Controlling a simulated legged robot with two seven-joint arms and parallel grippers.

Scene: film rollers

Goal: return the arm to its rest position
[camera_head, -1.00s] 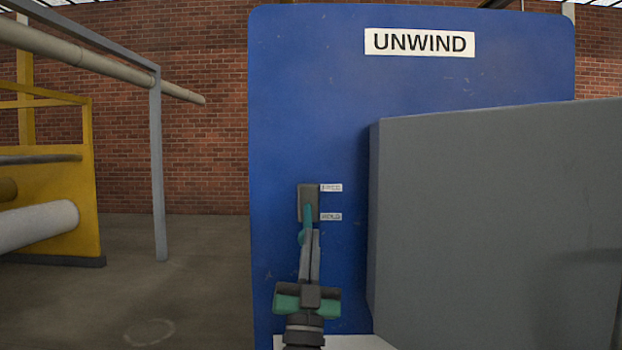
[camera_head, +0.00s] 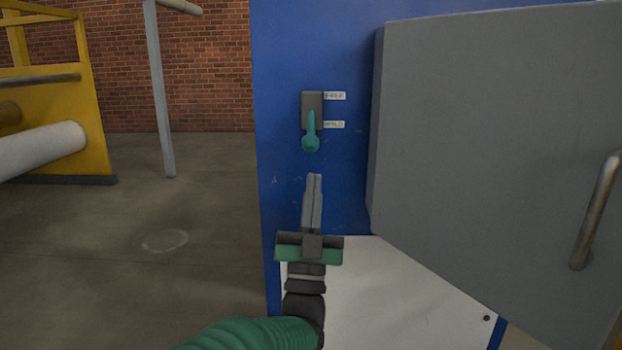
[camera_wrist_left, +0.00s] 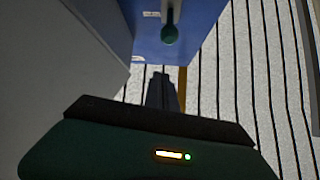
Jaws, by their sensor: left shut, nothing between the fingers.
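My left gripper (camera_head: 314,178) is shut and empty in the head view, in front of the blue panel (camera_head: 285,60). Its fingers point up, a little below the teal lever (camera_head: 311,135), with a visible gap between them. The lever hangs down from a dark grey switch plate (camera_head: 312,98), its knob beside the lower of two small labels. In the left wrist view the lever knob (camera_wrist_left: 170,36) shows beyond the closed fingertips (camera_wrist_left: 160,78), apart from them. My right gripper is not in view.
A large grey box (camera_head: 480,120) with a metal handle (camera_head: 597,210) stands out from the panel on the right. A white sheet-like surface (camera_head: 400,300) is below it. On the left are a yellow frame (camera_head: 80,130), a white roller (camera_head: 40,150), a grey post (camera_head: 160,100) and open floor.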

